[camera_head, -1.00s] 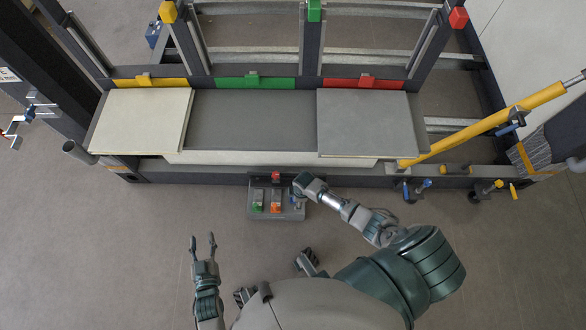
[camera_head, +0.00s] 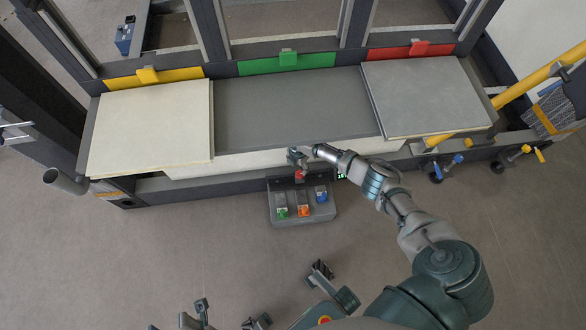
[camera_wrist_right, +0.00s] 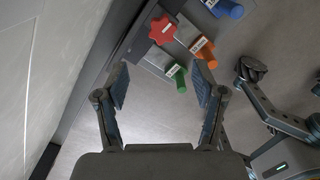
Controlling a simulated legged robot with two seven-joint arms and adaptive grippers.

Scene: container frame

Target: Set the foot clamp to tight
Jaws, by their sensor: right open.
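A grey box (camera_head: 305,218) on the floor in front of the frame carries green (camera_head: 282,211), orange (camera_head: 304,210) and blue (camera_head: 321,196) levers. A red star-shaped knob (camera_head: 300,176) sits behind them; it also shows in the wrist view (camera_wrist_right: 162,31). I cannot tell which part is the foot clamp or read its setting. My right gripper (camera_head: 297,157) is over the knob in the head view. In the wrist view its fingers (camera_wrist_right: 162,82) are apart and empty, with the knob beyond the tips. My left gripper (camera_head: 193,312) is partly cut off at the bottom edge, fingers apart.
The dark frame with a cream panel (camera_head: 150,125) and a grey panel (camera_head: 425,95) stands close behind the box. A yellow bar (camera_head: 540,75) and side clamps (camera_head: 445,168) are at the right. The floor left of the box is clear.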

